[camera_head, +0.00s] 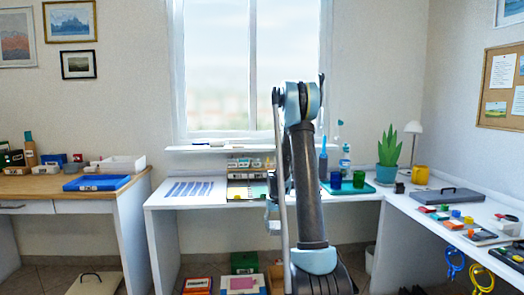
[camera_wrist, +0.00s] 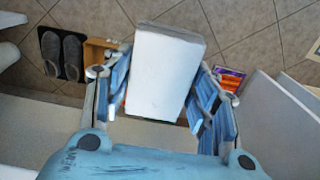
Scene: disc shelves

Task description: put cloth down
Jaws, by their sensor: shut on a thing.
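My gripper (camera_wrist: 161,90) shows large in the wrist view, with its blue fingers on both sides of a white, block-like thing, which I take to be the folded cloth (camera_wrist: 166,65). The gripper is shut on it. The cloth is held in the air, with the tiled floor visible beyond it. In the head view my arm stands in front of the white desk (camera_head: 215,205) under the window. My gripper is mostly hidden behind the arm there, and I cannot make out the cloth clearly.
A striped sheet (camera_head: 190,190) lies on the desk's left part. Grey slippers (camera_wrist: 62,55) and an orange-purple box (camera_wrist: 229,78) are on the floor. A blue case (camera_head: 97,183) lies on the left table.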

